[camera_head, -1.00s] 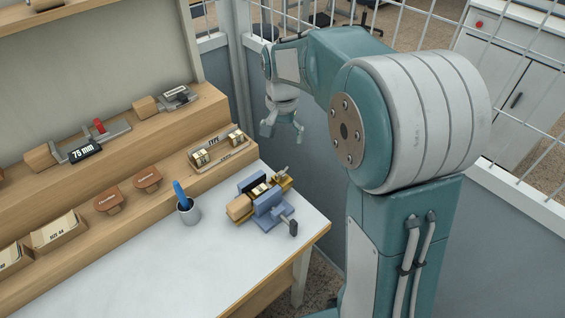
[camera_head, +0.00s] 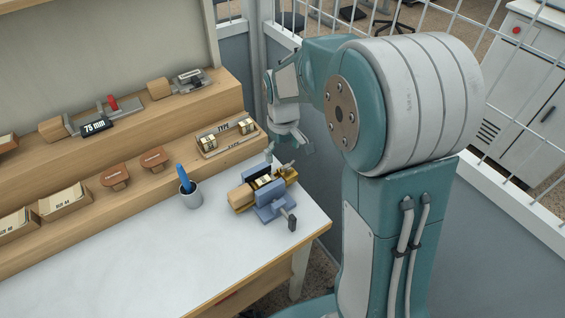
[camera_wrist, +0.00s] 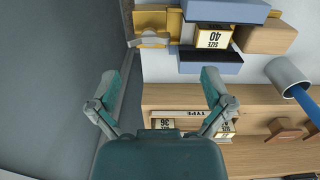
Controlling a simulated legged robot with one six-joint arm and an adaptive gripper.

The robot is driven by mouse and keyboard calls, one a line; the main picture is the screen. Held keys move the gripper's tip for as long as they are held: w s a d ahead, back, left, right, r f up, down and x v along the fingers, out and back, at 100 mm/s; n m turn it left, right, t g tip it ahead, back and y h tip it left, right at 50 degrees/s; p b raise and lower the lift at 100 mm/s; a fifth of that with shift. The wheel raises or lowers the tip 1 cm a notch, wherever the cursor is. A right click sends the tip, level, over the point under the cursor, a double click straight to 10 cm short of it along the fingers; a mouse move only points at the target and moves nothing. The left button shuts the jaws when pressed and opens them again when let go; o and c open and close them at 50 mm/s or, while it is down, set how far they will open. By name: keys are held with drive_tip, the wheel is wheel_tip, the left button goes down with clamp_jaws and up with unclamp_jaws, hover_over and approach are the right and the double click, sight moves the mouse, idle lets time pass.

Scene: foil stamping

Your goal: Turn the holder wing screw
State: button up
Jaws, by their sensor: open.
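The brass holder (camera_head: 291,174) with its wooden handle (camera_head: 240,196) sits in a blue vise (camera_head: 273,207) near the table's far right corner. A small wing-shaped piece, apparently the wing screw (camera_head: 287,166), sticks out at the holder's brass end. My gripper (camera_head: 290,151) is open and empty, behind the holder's brass end. In the wrist view its spread fingers (camera_wrist: 160,78) are apart from the wing screw, which lies beyond the fingertips.
A type tray (camera_head: 229,143) stands on the wooden shelf close to my gripper. A grey cup (camera_head: 190,197) with a blue tool is left of the vise. The vise's handle (camera_head: 291,222) juts toward the front. A grey partition (camera_head: 232,71) stands behind the table; the front tabletop is clear.

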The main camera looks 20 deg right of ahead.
sight(288, 164)
drive_tip(key=f, duration=0.1)
drive_tip(key=d+f, duration=0.2)
drive_tip(key=f, duration=0.1)
drive_tip(key=shift+d+f, duration=0.15)
drive_tip(key=shift+f, duration=0.2)
drive_tip(key=shift+a, duration=0.8)
drive_tip(key=shift+c, duration=0.9)
drive_tip(key=shift+d, duration=0.2)
drive_tip(key=c, duration=0.9)
drive_tip(key=shift+d, duration=0.2)
drive_tip(key=shift+c, duration=0.2)
